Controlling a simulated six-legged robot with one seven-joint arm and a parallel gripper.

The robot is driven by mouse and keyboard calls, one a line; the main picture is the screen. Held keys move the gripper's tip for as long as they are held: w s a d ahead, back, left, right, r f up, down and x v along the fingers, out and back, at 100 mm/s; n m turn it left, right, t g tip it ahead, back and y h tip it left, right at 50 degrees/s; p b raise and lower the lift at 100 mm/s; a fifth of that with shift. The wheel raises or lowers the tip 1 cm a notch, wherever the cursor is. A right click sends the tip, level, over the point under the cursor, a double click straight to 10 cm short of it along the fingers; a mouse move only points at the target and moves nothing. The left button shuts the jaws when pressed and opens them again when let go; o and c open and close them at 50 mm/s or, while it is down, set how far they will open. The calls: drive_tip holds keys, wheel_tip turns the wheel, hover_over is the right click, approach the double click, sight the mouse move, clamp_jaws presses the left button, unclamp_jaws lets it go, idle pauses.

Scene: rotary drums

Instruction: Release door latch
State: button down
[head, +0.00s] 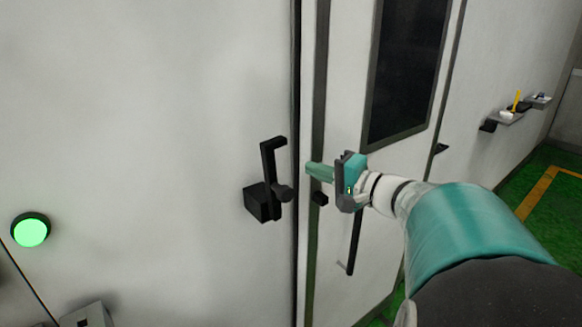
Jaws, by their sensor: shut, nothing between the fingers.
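The black door latch (268,187) is mounted on the pale wall panel just left of a dark vertical seam. It has a boxy base and an upright bent lever with a rounded knob at its lower right. The white door (345,175) is to the right of the seam, with a dark window and a thin black vertical handle (354,240). My gripper (308,168) is shut and empty. Its teal fingers point left toward the latch, with their tips just right of the seam. A small gap shows in the picture between the tips and the lever; depth is unclear.
A lit green round button (30,231) is on the wall at the left. A grey box (88,316) shows at the bottom left edge. A small shelf with items (508,117) juts from the far wall at right. Green floor with a yellow line (540,190) is open beyond.

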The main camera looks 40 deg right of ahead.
drive_tip(key=v, duration=0.6)
drive_tip(key=shift+s, duration=0.3)
drive_tip(key=shift+d, duration=0.1)
drive_tip(key=shift+w+f, duration=0.1)
drive_tip(key=n+g+y, duration=0.2)
drive_tip(key=g, duration=0.1)
approach(282, 199)
drive_tip(key=x, duration=0.4)
drive_tip(key=shift+w, duration=0.1)
drive_tip(key=s+a+f+n+g+h, duration=0.3)
drive_tip(key=a+f+n+g, duration=0.1)
drive_tip(key=a, duration=0.5)
drive_tip(key=s+a+f+n+g+h, duration=0.3)
drive_tip(key=a+f+n, duration=0.3)
drive_tip(key=a, duration=0.3)
drive_tip(key=shift+s+a+n+g+h, duration=0.25)
drive_tip(key=shift+s+n+g+h, duration=0.15)
drive_tip(key=shift+s+n+g, duration=0.35)
